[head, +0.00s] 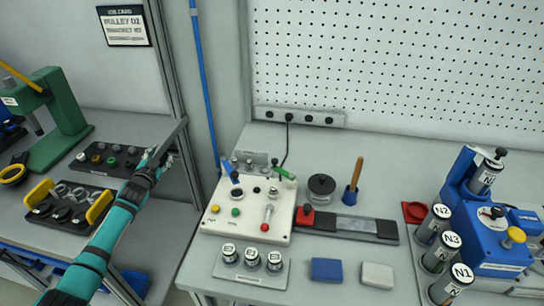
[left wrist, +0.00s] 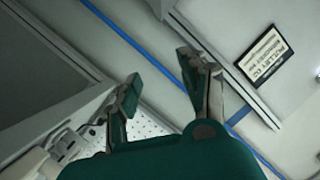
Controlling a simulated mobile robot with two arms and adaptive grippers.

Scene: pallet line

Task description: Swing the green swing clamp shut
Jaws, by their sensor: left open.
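The green swing clamp (head: 285,173) is at the back right corner of a white fixture block (head: 213,222) on the bench in the head view. Its green arm points out to the right and slightly towards me, away from the block's middle. A blue clamp (head: 230,174) sits at the back left corner. My left gripper (head: 163,158) is left of the block, apart from it and near the shelf post. It is open and empty, and its spread fingers also show in the left wrist view (left wrist: 162,76). The green clamp cannot be made out in the wrist view. My right gripper is not in view.
A grey post (head: 173,75) and a blue pipe (head: 205,95) stand between the left shelf and the bench. A black knobbed disc (head: 321,188) and a wooden-handled tool (head: 355,175) stand right of the green clamp.

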